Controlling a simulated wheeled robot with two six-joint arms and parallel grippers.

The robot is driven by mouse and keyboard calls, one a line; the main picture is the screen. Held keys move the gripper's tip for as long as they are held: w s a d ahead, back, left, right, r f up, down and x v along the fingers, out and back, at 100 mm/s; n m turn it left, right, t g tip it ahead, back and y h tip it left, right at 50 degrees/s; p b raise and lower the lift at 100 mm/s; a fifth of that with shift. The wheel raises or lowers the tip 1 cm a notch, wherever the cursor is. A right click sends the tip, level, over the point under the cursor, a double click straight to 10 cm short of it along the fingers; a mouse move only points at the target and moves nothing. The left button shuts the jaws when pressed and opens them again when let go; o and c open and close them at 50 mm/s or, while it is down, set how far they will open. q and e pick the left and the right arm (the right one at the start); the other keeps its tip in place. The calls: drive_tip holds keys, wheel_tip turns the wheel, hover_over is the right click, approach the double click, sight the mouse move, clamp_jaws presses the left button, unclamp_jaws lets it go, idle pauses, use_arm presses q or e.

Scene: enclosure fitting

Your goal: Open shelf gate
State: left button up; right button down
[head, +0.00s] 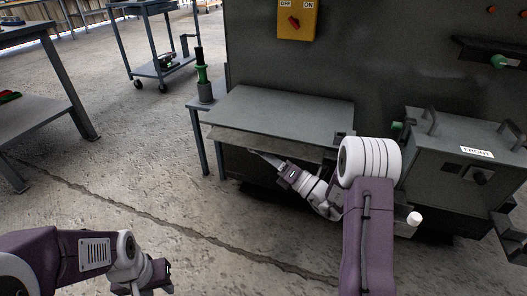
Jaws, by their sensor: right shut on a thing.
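The shelf gate (230,140) looks like a pale flat panel just under the front edge of a grey shelf table (285,108). It appears to slant out from below the tabletop; its exact angle is hard to tell. My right gripper (268,160) reaches in from the lower right and is shut at the panel's lower front edge. The gripped part is small and partly hidden by the fingers. My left gripper (160,280) hangs low at the lower left, far from the gate. Its fingers are too unclear to judge.
A large dark cabinet (370,70) with a yellow switch box (297,20) stands behind the table. A grey box marked FRONT (455,165) is at right. A green and black tool (202,72) stands at the table's left corner.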

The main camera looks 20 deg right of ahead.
drive_tip(key=m+p, duration=0.1)
drive_tip(key=p, duration=0.2)
drive_tip(key=m+h+p, duration=0.1)
drive_tip(key=p, duration=0.1)
drive_tip(key=s+r+m+p, duration=0.1)
drive_tip(key=m+p, duration=0.1)
drive_tip(key=p, duration=0.1)
drive_tip(key=shift+a+h+p, duration=0.3)
drive_tip(key=shift+a+h, duration=0.1)
